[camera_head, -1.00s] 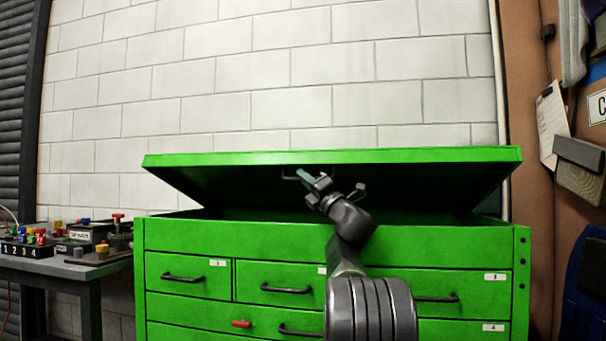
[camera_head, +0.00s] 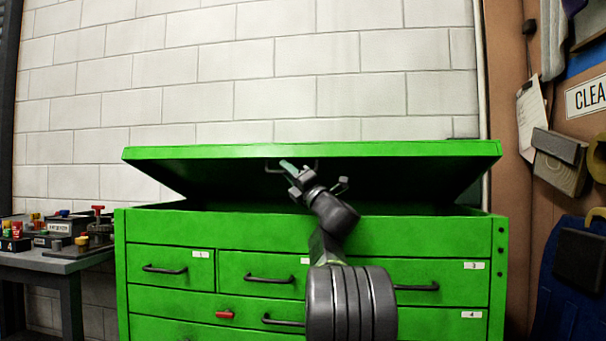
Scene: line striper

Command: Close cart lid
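The green cart lid (camera_head: 312,150) is partly open, its front edge raised above the green cart body (camera_head: 420,234) with a dark wedge-shaped gap beneath. A dark lid handle (camera_head: 316,165) shows at the middle of the front edge. My gripper (camera_head: 292,172) is at this handle, just under the lid edge and in front of the gap. Its fingers overlap the handle in the picture. I cannot tell whether they touch or grip it. My own arm hides part of the cart front.
The cart front has several drawers with dark handles and a red latch (camera_head: 225,315). A side table (camera_head: 55,264) with small coloured parts stands at the left. A white block wall is behind. Bags and a clipboard (camera_head: 530,115) hang at the right.

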